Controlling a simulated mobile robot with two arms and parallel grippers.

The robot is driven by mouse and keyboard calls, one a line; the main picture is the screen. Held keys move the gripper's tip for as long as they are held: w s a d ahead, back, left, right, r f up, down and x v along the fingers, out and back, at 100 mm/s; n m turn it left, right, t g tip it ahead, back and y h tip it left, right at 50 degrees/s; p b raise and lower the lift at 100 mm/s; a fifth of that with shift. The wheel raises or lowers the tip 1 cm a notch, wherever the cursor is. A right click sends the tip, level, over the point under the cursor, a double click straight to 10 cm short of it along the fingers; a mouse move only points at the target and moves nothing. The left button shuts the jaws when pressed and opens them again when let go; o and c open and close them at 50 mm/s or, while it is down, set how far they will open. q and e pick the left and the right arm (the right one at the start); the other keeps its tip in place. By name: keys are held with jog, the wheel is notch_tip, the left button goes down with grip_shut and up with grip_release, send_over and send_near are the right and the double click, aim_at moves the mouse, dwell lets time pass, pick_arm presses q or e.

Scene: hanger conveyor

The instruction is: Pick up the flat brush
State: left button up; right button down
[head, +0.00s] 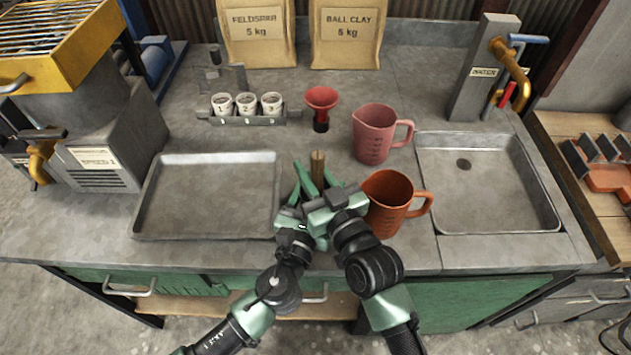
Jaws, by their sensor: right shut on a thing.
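The flat brush (317,166) shows as a light wooden handle standing up between my two grippers, right of the metal tray. Its lower part is hidden behind the grippers. My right gripper (322,196) is shut on the brush from the right side. My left gripper (300,190) is close beside it on the left, its green fingers pointing away from me. The grippers overlap, so I cannot tell whether the left one is open or touches the brush.
An orange-brown jug (390,205) stands just right of my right gripper, with a pink jug (374,135) behind it. A metal tray (150,205) lies left. A red funnel (321,97) and a rack of cups (248,119) stand behind. A sink (490,190) is at right.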

aim_at(321, 179)
jog(key=shift+r, duration=0.1)
